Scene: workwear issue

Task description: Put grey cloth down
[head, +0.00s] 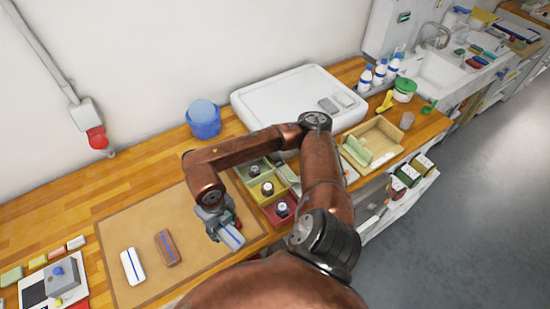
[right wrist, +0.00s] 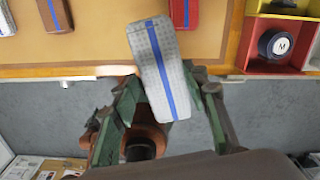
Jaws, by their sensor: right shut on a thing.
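The grey cloth (head: 231,238) is a folded, speckled bundle with a blue stripe along it. My right gripper (head: 215,222) is shut on it. In the right wrist view the cloth (right wrist: 158,75) sits between the two fingers (right wrist: 168,108), its far end over the tan mat (right wrist: 105,58) and its near part over the table's front edge. Whether it touches the mat I cannot tell. My left gripper is not in view.
A white bundle (head: 133,266) and a brown one (head: 167,248) lie on the mat to the left. A red bundle (right wrist: 184,12) lies just beyond the grey cloth. Coloured bins, one red (head: 279,212), stand to the right. The back of the mat is clear.

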